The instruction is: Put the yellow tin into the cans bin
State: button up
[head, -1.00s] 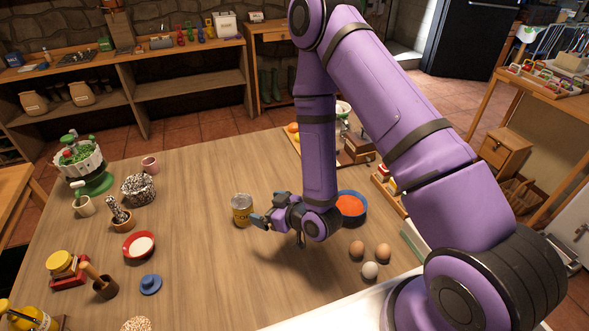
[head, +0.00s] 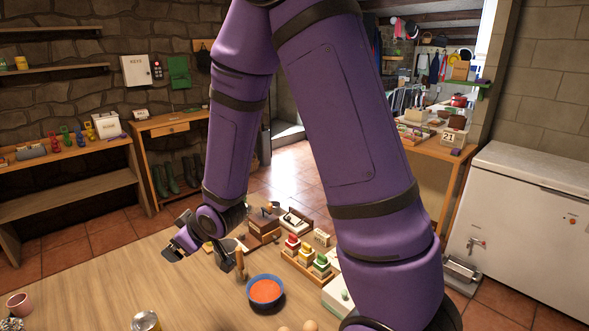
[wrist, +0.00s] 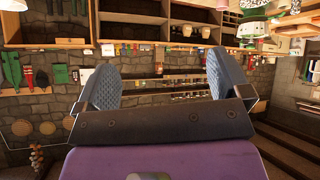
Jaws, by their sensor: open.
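The yellow tin (head: 146,322) stands on the wooden table at the bottom edge of the head view; its grey lid and a little of its side show, the rest is cut off. My gripper (head: 180,243) is raised above the table, beyond the tin and apart from it. In the wrist view my gripper (wrist: 163,80) is open, with two grey pads wide apart and nothing between them. I cannot make out a cans bin in either view.
A blue bowl (head: 265,291) of orange stuff stands right of the tin. Eggs (head: 310,325), a wooden rack (head: 304,268) of small stacked blocks and a pink cup (head: 19,304) are also on the table. A white chest freezer (head: 540,215) stands at the right.

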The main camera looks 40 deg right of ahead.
jog(key=s+d+r+m+h, duration=0.2)
jog(key=s+d+r, duration=0.2)
jog(key=r, duration=0.6)
jog(key=s+d+r+m+g, duration=0.2)
jog(key=s+r, duration=0.5)
jog(key=s, duration=0.4)
jog(key=s+d+r+m+g+h, duration=0.1)
jog(key=s+d+r+m, duration=0.1)
jog(key=s+r, duration=0.5)
jog(key=s+d, duration=0.1)
jog(key=s, duration=0.3)
jog(key=shift+s+d+g, duration=0.2)
jog(key=shift+d+g, duration=0.2)
jog(key=shift+o, duration=0.5)
jog(key=shift+s, duration=0.4)
